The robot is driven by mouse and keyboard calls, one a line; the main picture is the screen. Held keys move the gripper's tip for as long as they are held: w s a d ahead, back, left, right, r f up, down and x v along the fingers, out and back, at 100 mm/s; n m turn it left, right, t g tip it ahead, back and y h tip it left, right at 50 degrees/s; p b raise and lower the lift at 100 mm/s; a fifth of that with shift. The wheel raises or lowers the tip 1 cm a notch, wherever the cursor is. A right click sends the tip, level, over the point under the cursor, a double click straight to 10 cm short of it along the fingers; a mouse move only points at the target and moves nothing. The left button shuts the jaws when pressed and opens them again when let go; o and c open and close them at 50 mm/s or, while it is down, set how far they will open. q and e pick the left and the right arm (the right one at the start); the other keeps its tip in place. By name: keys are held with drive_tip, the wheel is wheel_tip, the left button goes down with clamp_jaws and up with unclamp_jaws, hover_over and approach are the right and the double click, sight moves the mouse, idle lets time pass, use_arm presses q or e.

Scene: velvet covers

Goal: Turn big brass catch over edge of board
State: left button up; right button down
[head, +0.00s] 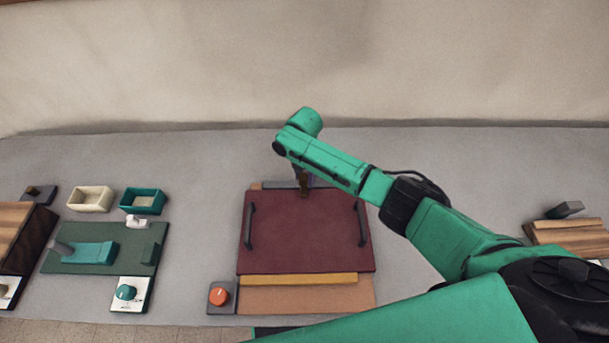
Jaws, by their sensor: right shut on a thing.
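A dark red board (305,240) with a black handle on each side lies in the middle of the grey table. A small brass-brown catch (304,190) shows at the middle of the board's far edge. My right gripper (303,183) reaches over from the right and is shut on the catch. My green forearm hangs over the far edge, so the fingertips and part of the catch are hard to make out. I cannot tell exactly how far the catch is turned. My left gripper is not in view.
An orange knob (219,297) stands at the board's front left corner. On the left are a green panel (75,262), a cream tray (90,199) and a teal tray (142,201). A wooden block (565,232) lies at far right. The table behind the board is clear.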

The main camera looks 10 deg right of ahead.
sight(304, 175)
drive_tip(key=shift+w+r, duration=0.1)
drive_tip(key=shift+r, duration=0.05)
drive_tip(key=shift+c, duration=2.2)
unclamp_jaws()
wheel_tip(304, 175, up, 14)
drive_tip(key=b, duration=0.1)
drive_tip(key=shift+r, duration=0.25)
